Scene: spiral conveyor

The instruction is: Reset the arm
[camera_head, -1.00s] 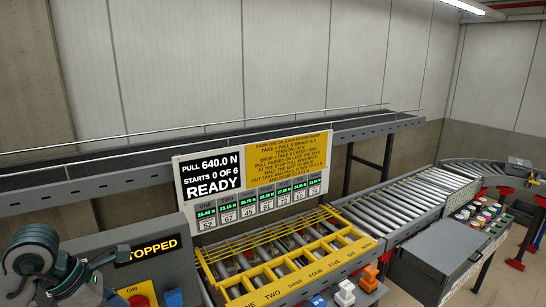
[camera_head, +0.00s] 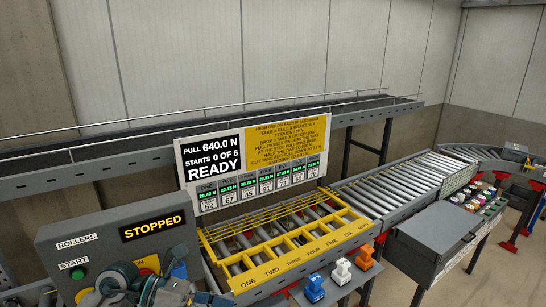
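My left arm (camera_head: 135,290) comes in at the bottom left, in front of the control panel. Only its dark rounded joints and links show. I see no fingers, so my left gripper is not visible. My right arm and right gripper are out of view.
Blue, white and orange blocks (camera_head: 341,271) stand in front. A grey case (camera_head: 436,246) and a roller conveyor (camera_head: 400,190) lie right. A long rail shelf (camera_head: 120,152) runs behind.

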